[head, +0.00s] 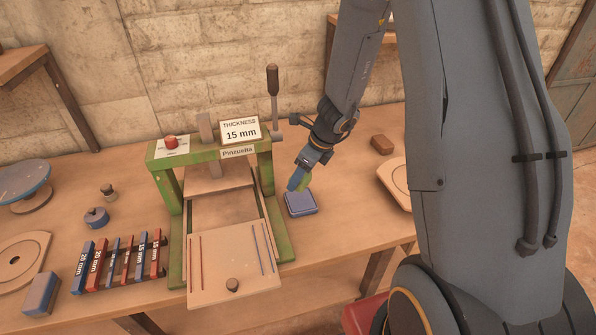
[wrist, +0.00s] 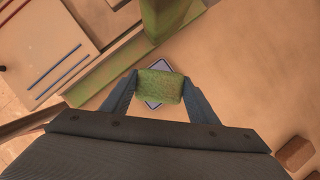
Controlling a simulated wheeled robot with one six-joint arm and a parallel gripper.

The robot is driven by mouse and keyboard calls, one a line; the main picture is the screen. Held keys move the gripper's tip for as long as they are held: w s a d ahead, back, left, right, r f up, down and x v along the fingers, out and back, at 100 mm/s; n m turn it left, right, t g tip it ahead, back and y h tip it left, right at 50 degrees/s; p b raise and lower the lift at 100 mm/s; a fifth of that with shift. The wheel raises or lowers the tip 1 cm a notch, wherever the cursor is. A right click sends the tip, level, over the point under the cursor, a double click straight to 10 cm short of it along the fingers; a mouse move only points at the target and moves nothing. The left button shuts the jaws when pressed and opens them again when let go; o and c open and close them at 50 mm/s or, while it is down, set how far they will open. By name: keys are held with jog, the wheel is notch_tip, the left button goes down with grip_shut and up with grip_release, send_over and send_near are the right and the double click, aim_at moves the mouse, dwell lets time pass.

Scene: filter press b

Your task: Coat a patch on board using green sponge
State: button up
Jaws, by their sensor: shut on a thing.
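My gripper (head: 299,183) is shut on the green sponge (wrist: 160,86), with a finger on each side of it. The sponge shows as a small green patch in the head view (head: 303,181), partly hidden by the fingers. A square blue pad or shallow tray (head: 301,204) lies on the table just below them. In the wrist view the sponge covers most of that blue pad (wrist: 157,104); I cannot tell whether they touch. A pale wooden board (head: 232,270) with red and blue lines and a knob lies at the front of the green press; I cannot tell if it is the task's board.
The green press (head: 175,205) stands left of my gripper, with a tall lever (head: 273,90) and a "15 mm" sign (head: 240,130). Red and blue thickness bars (head: 120,262) lie at left. A brown block (head: 382,144) and a round-marked wooden piece (head: 395,180) lie at right.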

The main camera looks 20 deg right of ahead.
aim_at(301, 200)
jog(key=shift+f+b, duration=2.85)
jog(key=shift+b, duration=0.25)
jog(key=shift+f+b, duration=0.55)
jog(key=shift+r, duration=0.1)
notch_tip(301, 200, up, 7)
jog(key=p, duration=0.8)
dwell(0.7)
